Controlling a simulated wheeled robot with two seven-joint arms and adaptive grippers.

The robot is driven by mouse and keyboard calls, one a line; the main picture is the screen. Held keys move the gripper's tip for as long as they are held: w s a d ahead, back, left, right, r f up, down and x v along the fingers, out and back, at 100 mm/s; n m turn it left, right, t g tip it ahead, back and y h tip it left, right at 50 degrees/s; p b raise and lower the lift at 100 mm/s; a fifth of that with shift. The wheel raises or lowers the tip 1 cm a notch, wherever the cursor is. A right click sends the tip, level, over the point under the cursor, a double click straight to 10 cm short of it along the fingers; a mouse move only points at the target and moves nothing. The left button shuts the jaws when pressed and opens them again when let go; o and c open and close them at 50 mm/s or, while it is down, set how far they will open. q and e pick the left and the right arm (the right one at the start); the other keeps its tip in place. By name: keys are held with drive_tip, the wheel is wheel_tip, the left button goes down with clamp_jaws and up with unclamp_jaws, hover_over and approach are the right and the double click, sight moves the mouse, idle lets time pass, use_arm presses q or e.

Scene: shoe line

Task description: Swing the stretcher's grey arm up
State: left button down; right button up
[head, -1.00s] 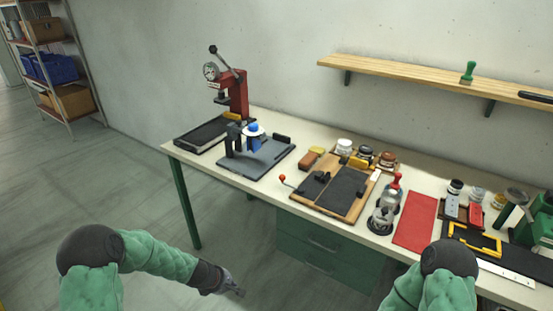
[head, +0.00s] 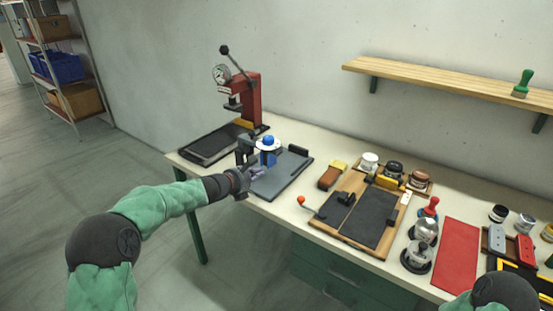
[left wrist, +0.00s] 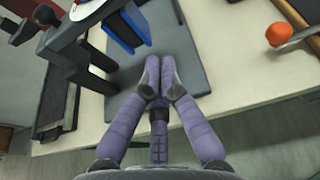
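A grey base plate (head: 285,176) lies on the bench, left of centre. It carries dark grey uprights (head: 245,148) at its left and a blue part with a white disc (head: 268,144); I take this to be the stretcher. My left gripper (head: 256,172) is at the plate's front left, just in front of the uprights. In the left wrist view its purple fingers (left wrist: 159,65) come together at the tips, over the grey plate (left wrist: 200,75), with nothing between them. The dark uprights (left wrist: 75,50) stand to their left, apparently apart from them. My right gripper is out of view.
A red press (head: 244,100) with a long lever stands behind, beside a black tray (head: 210,144). To the right are a red-knobbed lever (head: 302,200), a wooden board (head: 345,232), jars and a red mat (head: 458,255). A wall shelf (head: 430,77) is above.

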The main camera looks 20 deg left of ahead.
sight(259, 147)
use_arm(q)
drive_tip(key=b+x, duration=0.1)
drive_tip(key=x, duration=0.9)
drive_tip(key=shift+d+f, duration=0.1)
drive_tip(key=shift+f, duration=0.1)
drive_tip(key=shift+r+p, duration=0.3)
drive_tip(key=shift+r, duration=1.8)
drive_tip(key=shift+s, duration=0.1)
